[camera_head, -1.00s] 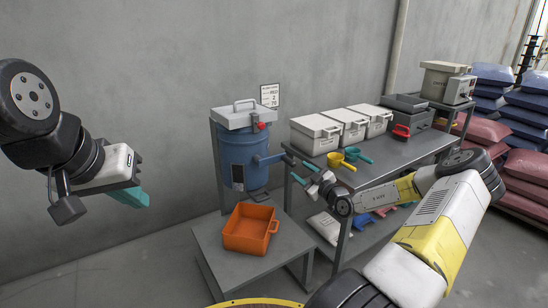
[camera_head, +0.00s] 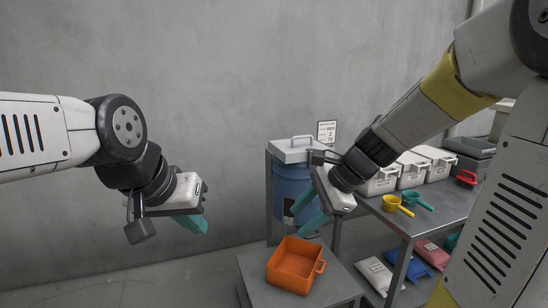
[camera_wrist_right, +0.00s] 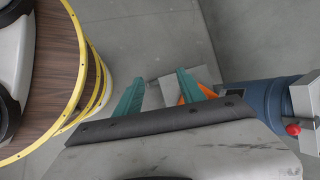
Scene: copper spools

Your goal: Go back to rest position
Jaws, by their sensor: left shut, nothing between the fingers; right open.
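My left gripper (camera_head: 192,222) hangs in the air at the left in front of the bare wall, its teal fingers shut and empty. My right gripper (camera_head: 307,220) is in the air in front of the blue barrel, its teal fingers apart with nothing between them. In the right wrist view, its two fingers (camera_wrist_right: 157,92) also show spread. Below and behind them is the orange bin (camera_head: 296,265), apart from the gripper in the head view; in the right wrist view it is partly hidden by a finger.
The blue barrel (camera_head: 290,182) with a grey lid stands behind a low grey table (camera_head: 252,270). A workbench (camera_head: 425,215) at the right holds white boxes (camera_head: 412,170), a yellow scoop (camera_head: 392,203) and a teal scoop (camera_head: 414,200). A round wooden top (camera_wrist_right: 45,75) with a yellow rim shows in the wrist view.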

